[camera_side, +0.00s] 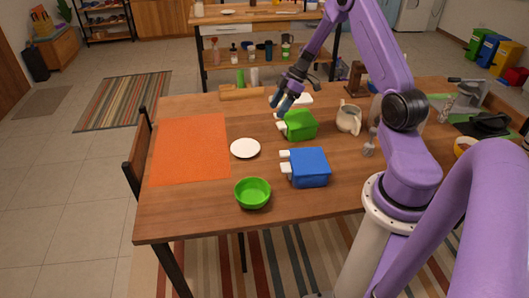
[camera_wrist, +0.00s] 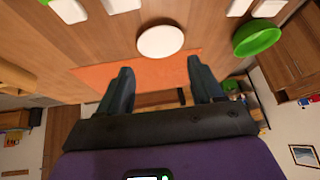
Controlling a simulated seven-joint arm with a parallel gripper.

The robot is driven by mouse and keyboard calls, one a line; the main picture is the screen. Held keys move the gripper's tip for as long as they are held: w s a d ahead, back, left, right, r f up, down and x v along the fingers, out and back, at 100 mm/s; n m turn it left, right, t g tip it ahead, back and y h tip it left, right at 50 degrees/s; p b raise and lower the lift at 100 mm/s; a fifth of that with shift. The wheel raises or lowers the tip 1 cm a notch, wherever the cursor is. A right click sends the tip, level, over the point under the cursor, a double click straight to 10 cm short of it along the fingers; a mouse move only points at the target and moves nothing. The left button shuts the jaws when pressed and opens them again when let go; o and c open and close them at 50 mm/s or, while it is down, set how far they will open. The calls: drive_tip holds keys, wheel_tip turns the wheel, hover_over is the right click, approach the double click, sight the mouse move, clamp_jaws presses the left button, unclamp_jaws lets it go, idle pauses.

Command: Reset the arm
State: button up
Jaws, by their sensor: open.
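My purple arm reaches over the back of the wooden table, and my gripper (camera_side: 281,102) hangs above the table near the green dispenser (camera_side: 299,125). In the wrist view my gripper (camera_wrist: 160,80) has its two dark fingers spread wide with nothing between them. A blue dispenser (camera_side: 308,168) with white levers stands nearer the front. A green bowl (camera_side: 253,194) sits near the front edge, and it also shows in the wrist view (camera_wrist: 256,38). A white plate (camera_side: 245,148) lies between the orange mat and the dispensers; it also shows in the wrist view (camera_wrist: 160,41).
An orange mat (camera_side: 190,148) covers the table's left part. A cream pitcher (camera_side: 348,118) stands right of the green dispenser. A chair (camera_side: 138,155) stands at the left edge. The table's front left is clear.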

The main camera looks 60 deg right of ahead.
drive_tip(key=s+a+r+n+g+h, duration=0.1)
drive_tip(key=s+a+r, duration=0.2)
drive_tip(key=a, duration=0.5)
drive_tip(key=s+a+r+g, duration=0.2)
drive_tip(key=s+a+r, duration=0.15)
drive_tip(key=a, duration=0.55)
drive_tip(key=s+a+r+n+g+h, duration=0.1)
drive_tip(key=s+a+r, duration=0.25)
drive_tip(key=a, duration=0.45)
drive_tip(key=s+a+r+h, duration=0.1)
drive_tip(key=s+a+r, duration=0.1)
drive_tip(key=s, duration=0.8)
drive_tip(key=s+a+r+t+h, duration=0.1)
drive_tip(key=s+a+r+h, duration=0.1)
drive_tip(key=s, duration=0.8)
drive_tip(key=shift+a+r, duration=0.3)
drive_tip(key=shift+r, duration=0.3)
drive_tip(key=shift+w, duration=0.1)
